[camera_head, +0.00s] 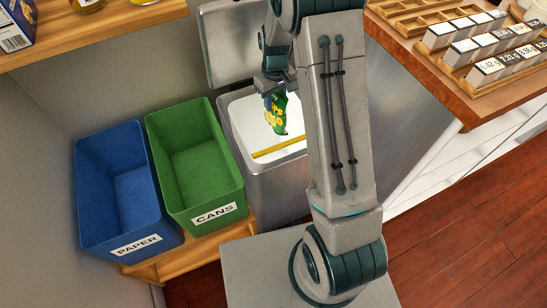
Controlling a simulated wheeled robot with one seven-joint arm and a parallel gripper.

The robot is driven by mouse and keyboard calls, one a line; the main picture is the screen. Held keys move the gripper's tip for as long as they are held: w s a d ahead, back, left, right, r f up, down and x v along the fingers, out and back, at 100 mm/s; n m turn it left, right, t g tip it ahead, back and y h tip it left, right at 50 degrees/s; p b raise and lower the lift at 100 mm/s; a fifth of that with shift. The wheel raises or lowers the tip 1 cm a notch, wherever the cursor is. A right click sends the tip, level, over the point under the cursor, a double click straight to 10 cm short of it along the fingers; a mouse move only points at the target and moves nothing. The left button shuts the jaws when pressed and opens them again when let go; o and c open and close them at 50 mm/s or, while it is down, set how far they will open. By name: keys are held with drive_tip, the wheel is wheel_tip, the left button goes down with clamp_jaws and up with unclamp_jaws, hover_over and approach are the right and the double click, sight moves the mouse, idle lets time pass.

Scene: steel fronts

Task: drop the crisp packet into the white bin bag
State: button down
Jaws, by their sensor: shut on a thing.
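The crisp packet (276,115) is green, yellow and blue and hangs from my gripper (274,92). My gripper is shut on its upper end; the fingertips are small and partly hidden here. The packet is in front of or above the white bin bag (245,118), which lines an open steel bin (279,190). I cannot tell how far below the packet the bag's inside is. A yellow strip (280,147) crosses the near part of the bag. My arm hides the bin's right side.
A blue bin marked PAPER (121,195) and a green bin marked CANS (199,170) stand empty at the left on a wooden stand (200,246). A raised grey lid (226,45) stands behind the steel bin. A wooden counter (440,75) with boxes is at the upper right.

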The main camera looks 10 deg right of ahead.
drive_tip(key=c, duration=0.9)
unclamp_jaws()
drive_tip(key=shift+r, duration=0.1)
wheel_tip(320, 180, up, 14)
drive_tip(key=p, duration=0.2)
drive_tip(key=shift+p, duration=0.35)
